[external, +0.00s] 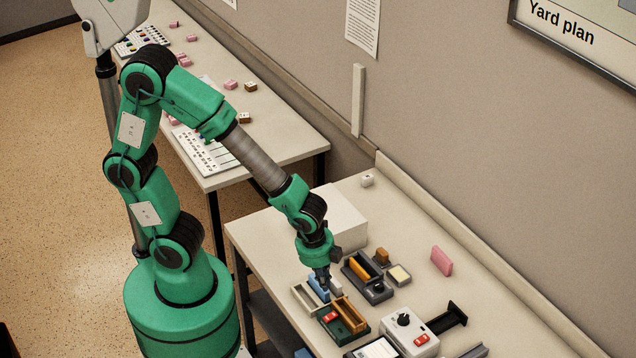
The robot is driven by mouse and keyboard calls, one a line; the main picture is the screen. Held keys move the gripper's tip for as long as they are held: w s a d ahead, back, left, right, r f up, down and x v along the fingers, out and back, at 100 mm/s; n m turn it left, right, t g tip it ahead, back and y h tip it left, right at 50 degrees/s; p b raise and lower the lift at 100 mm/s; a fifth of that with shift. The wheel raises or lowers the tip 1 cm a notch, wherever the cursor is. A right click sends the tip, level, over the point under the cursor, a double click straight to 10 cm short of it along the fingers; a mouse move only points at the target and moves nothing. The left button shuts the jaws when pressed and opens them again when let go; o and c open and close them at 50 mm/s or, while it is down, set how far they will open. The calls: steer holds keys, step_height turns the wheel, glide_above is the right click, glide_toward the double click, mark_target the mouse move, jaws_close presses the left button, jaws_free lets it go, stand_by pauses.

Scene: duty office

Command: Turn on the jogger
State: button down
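No label shows which device is the jogger. A dark green base (353,334) with an open tan tray (350,314) and a red switch (331,316) fits it best. It stands near the front edge of the table. A pale grey box (396,337) with a black knob (403,319) and another red switch (421,339) stands to its right. The switch positions are too small to read. My gripper (323,288) points down just behind and left of the green base, by a cream tray (303,297) with blue pieces. Its fingertips are small and partly lost against these things.
A dark holder with an orange-yellow block (360,269) stands behind the green base. A black stand (450,316), a pink block (441,262) and a white box (340,215) are also on the table. A second table (290,140) stands behind.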

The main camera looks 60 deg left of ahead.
mark_target(332, 315)
stand_by(0.4)
steer(key=f, duration=0.4)
steer(key=w+f+b, duration=0.1)
steer(key=f, duration=0.4)
steer(key=w+f+b, duration=0.1)
steer(key=f, duration=0.3)
steer(key=shift+w+f, duration=0.15)
steer(key=shift+f, duration=0.2)
